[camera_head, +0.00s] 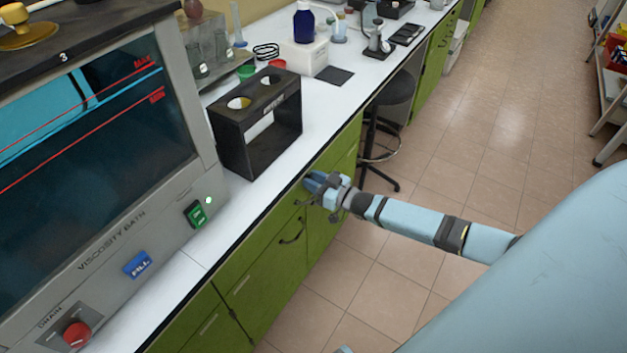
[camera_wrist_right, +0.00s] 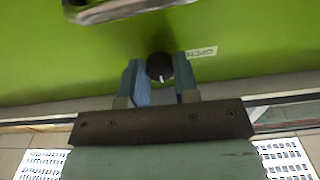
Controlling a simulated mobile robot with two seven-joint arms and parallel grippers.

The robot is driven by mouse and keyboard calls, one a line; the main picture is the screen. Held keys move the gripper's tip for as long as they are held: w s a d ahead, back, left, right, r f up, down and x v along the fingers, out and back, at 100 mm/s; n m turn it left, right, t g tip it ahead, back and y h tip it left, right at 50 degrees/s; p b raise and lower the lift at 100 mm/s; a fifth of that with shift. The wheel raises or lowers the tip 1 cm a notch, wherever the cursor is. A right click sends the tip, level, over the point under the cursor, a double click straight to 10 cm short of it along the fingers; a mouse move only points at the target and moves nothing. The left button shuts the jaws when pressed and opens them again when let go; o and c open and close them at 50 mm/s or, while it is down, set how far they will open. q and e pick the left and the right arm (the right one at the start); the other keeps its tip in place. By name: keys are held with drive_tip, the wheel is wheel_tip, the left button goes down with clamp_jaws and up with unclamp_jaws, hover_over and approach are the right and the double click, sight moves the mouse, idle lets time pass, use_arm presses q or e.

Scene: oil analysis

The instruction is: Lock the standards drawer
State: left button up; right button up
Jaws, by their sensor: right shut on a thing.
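The green drawer front (camera_wrist_right: 50,70) fills the right wrist view, with a metal handle (camera_wrist_right: 135,8) at the top edge. A round black lock knob (camera_wrist_right: 159,67) with a small white mark sits on it. A pale label (camera_wrist_right: 200,52), which seems to read OPEN, is right of the knob. The white mark points down in that view, not at the label. My right gripper (camera_wrist_right: 159,80) is shut on the knob, one blue finger on each side. In the head view the right gripper (camera_head: 322,186) is at the green cabinet front and hides the knob.
The white counter (camera_head: 235,215) runs above the green cabinets. A black rack (camera_head: 258,120) and the viscosity bath (camera_head: 100,150) stand on it. A dark handle (camera_head: 292,232) sticks out below my gripper. A stool (camera_head: 385,120) stands beyond. The tiled floor (camera_head: 480,130) is open on the right.

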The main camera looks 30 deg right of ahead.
drive_tip(key=o, duration=0.9)
drive_tip(key=v, duration=1.4)
drive_tip(key=shift+w, duration=0.1)
